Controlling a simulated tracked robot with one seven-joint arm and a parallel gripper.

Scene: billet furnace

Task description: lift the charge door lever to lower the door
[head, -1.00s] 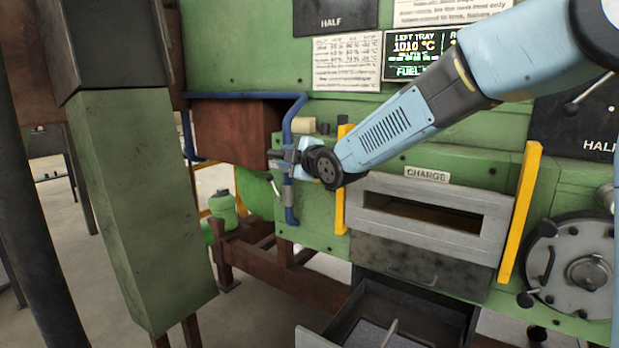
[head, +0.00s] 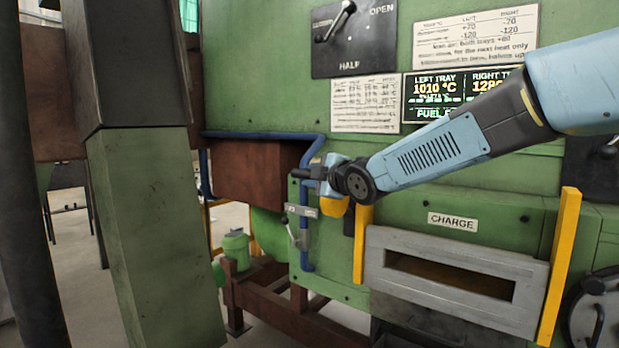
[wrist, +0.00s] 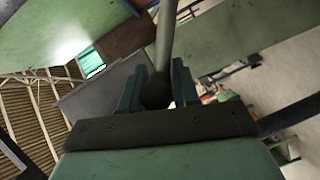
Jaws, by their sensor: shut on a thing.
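The charge door lever shows in the wrist view as a grey rod (wrist: 166,40) with a dark ball end between my fingers. My gripper (wrist: 157,92) is shut on it. In the head view my gripper (head: 308,174) is at the blue pipe, left of the charge door, and hides most of the lever. The charge door area (head: 455,275) is a grey frame under the CHARGE label, with a dark slot across its middle. I cannot tell the door panel from the frame.
Yellow bars (head: 566,265) stand on both sides of the door frame. A blue pipe (head: 307,250) runs down close to my gripper, with a small bracketed handle (head: 300,211) on it. A green post (head: 155,235) stands at the left. The display (head: 463,97) is above.

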